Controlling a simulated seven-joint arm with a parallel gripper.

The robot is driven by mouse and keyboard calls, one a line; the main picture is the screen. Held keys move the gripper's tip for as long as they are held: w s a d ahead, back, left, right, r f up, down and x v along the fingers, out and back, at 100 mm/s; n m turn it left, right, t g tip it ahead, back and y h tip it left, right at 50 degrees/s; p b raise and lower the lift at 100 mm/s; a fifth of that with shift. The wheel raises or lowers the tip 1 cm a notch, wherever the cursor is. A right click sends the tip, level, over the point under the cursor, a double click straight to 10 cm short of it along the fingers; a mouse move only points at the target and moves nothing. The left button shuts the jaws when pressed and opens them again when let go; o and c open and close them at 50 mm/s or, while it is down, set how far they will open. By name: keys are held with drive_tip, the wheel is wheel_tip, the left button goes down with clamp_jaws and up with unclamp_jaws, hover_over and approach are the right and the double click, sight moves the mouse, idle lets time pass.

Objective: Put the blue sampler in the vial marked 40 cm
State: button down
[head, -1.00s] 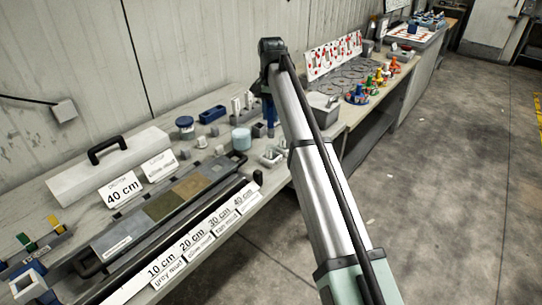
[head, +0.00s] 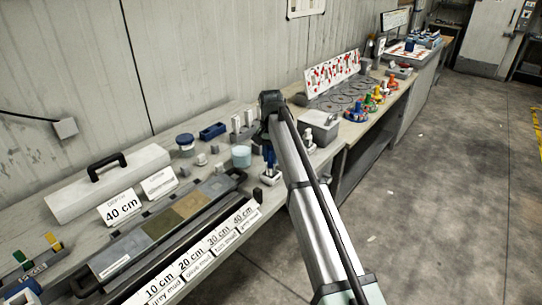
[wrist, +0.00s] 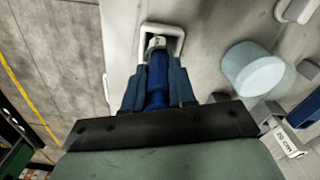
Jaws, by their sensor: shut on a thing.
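My gripper (wrist: 156,88) is shut on the blue sampler (wrist: 157,72), which points down between the fingers. The sampler also shows in the head view (head: 269,155), below my wrist. Its lower end is at a pale piece (wrist: 156,42) inside a white square-rimmed holder (wrist: 178,33). The holder stands near the bench's front edge in the head view (head: 268,179). I cannot tell whether the tip is inside a vial or just above it, and no marking on a vial is readable. A card reading 40 cm (head: 121,208) stands before the pale case.
The core tray (head: 160,222) lies to the left, with labels from 10 cm to 40 cm (head: 243,217) along its front. A pale blue tub (head: 241,156) stands close to the holder. A grey box (head: 320,127) is to the right. The floor (head: 430,200) in front is open.

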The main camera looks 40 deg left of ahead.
drive_tip(key=shift+f, duration=0.1)
drive_tip(key=c, duration=0.9)
unclamp_jaws()
wheel_tip(320, 180, up, 12)
drive_tip(key=shift+r, duration=0.15)
